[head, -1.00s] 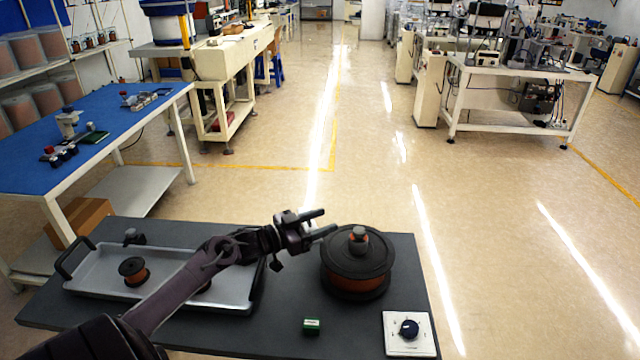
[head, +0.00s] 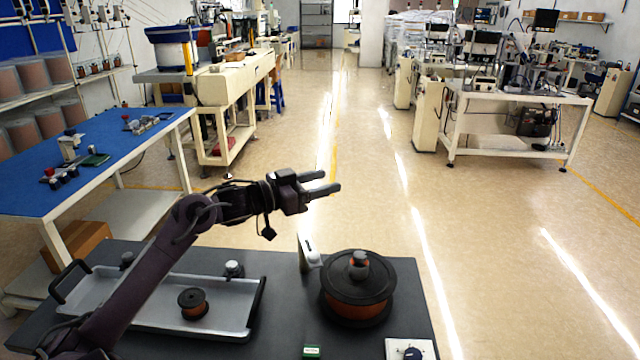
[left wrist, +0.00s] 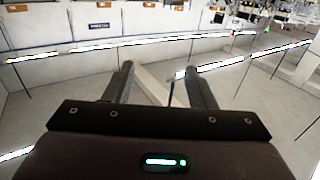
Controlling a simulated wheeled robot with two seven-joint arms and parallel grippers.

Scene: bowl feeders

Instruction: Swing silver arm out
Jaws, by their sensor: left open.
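The silver arm (head: 308,252) is a short, pale metal piece. It stands just left of the large black-flanged spool of copper-coloured wire (head: 358,290) on the dark bench top. Its lower end is close to the spool's left rim; I cannot tell how it is mounted. My left gripper (head: 326,182) is open and empty, raised above and beyond the silver arm, its fingers pointing right and not touching it. In the left wrist view the two fingers (left wrist: 158,72) are spread apart with only background between them. My right gripper is not in view.
A grey tray (head: 250,318) with a small copper spool (head: 192,303) lies left on the bench, partly behind my left arm. A green block (head: 311,351) and a white plate with a dark knob (head: 410,350) are at the front. Open floor lies beyond the bench.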

